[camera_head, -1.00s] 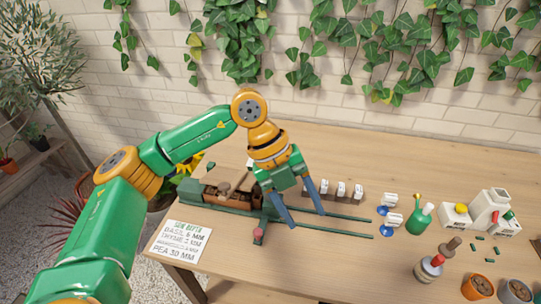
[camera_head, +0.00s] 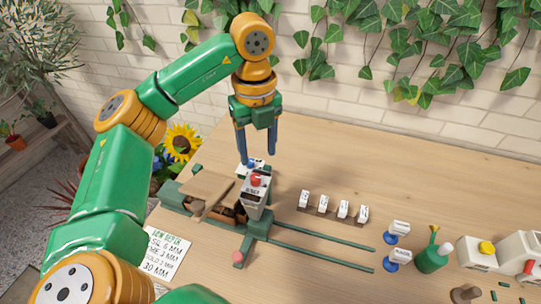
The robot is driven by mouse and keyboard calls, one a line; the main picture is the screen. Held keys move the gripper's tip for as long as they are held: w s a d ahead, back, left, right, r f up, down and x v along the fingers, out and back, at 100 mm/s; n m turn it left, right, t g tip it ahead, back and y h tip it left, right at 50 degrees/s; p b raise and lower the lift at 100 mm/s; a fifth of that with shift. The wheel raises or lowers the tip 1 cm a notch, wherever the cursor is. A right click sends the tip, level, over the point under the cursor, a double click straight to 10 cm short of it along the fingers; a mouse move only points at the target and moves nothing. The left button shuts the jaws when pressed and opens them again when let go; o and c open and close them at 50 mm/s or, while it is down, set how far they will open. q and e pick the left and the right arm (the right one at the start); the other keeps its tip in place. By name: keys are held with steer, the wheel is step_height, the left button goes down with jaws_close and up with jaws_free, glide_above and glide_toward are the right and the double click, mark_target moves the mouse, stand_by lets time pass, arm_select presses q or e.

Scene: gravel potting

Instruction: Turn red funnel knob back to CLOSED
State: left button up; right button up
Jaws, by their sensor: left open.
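The red funnel knob (camera_head: 257,180) sits on the front of a small grey-white funnel box (camera_head: 253,192) on the green rail rig at the left of the table. The lettering by the knob is too small to read for its setting. My left gripper (camera_head: 257,160) is open and points down, its two blue fingers just behind and above the knob. I cannot tell whether a finger touches the box. My right gripper is not in view.
The green rails (camera_head: 320,247) run right from the rig. Several white labelled blocks (camera_head: 323,204) stand behind them. A seed-depth card (camera_head: 165,252) lies front left. The table's back right is clear.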

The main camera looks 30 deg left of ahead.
mark_target(256, 176)
arm_select(q)
steer(key=f, duration=0.1)
steer(key=s+f, duration=0.1)
steer(key=f, duration=0.1)
steer(key=s+f, duration=0.1)
steer(key=f, duration=0.1)
steer(key=shift+s+f+p, duration=0.1)
steer(key=shift+f+p, duration=0.05)
steer(key=shift+p, duration=0.15)
steer(key=shift+f, duration=0.35)
steer(key=shift+w+f, duration=0.25)
steer(key=shift+w, duration=0.2)
steer(key=shift+s+r, duration=0.1)
jaws_close()
